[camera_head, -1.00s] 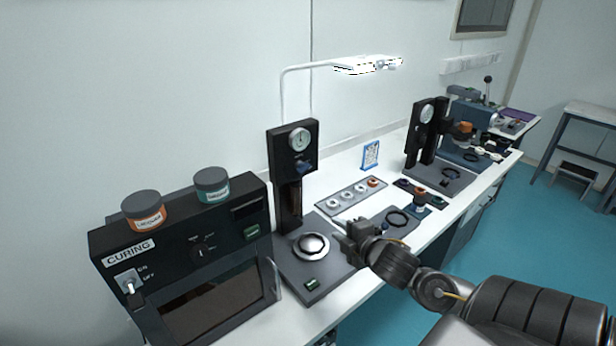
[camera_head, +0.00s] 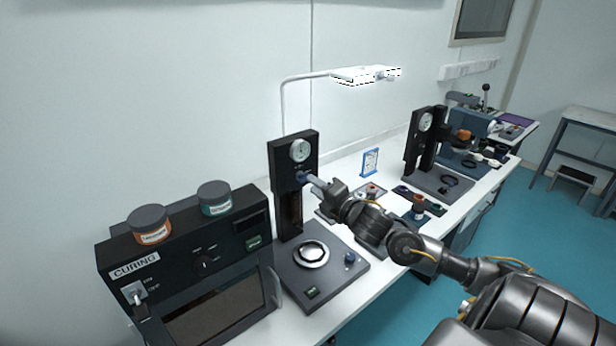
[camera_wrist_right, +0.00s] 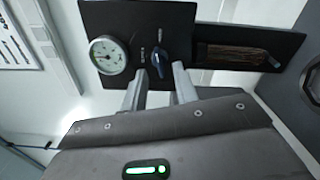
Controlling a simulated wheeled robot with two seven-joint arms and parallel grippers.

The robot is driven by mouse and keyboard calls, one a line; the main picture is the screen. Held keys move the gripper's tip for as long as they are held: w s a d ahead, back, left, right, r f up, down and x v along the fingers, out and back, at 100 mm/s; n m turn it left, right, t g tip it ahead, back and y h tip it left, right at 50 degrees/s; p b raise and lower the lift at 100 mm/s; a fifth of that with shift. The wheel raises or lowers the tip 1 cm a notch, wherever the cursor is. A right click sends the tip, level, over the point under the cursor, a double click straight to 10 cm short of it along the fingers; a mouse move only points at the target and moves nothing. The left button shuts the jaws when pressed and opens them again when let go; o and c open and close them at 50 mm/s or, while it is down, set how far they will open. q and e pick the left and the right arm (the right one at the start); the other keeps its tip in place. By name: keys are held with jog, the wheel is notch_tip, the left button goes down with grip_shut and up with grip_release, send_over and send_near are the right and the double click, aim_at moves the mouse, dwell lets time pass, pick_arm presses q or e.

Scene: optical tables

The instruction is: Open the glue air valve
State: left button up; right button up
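The glue air valve is a small blue knob (camera_head: 303,176) on the black upright panel (camera_head: 279,156), below a round white gauge (camera_head: 300,150). It also shows in the right wrist view as a dark blue knob (camera_wrist_right: 157,58) beside the gauge (camera_wrist_right: 108,55). My right gripper (camera_head: 314,181) is at the panel front, its fingers pointing at the knob. In the right wrist view my right gripper (camera_wrist_right: 159,71) is open, with the knob just ahead of and between the fingertips. I cannot tell whether a finger touches it. My left gripper is not in view.
Below the panel is a dark base with a round silver plate (camera_head: 311,254) and a small blue knob (camera_head: 349,258). A black curing oven (camera_head: 187,262) with two jars on top stands left. A lamp (camera_head: 362,75) hangs above. A second gauge station (camera_head: 424,140) stands farther right.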

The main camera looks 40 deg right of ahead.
aim_at(304, 179)
jog(key=shift+w+p, duration=0.55)
jog(key=shift+w, duration=1.45)
grip_shut()
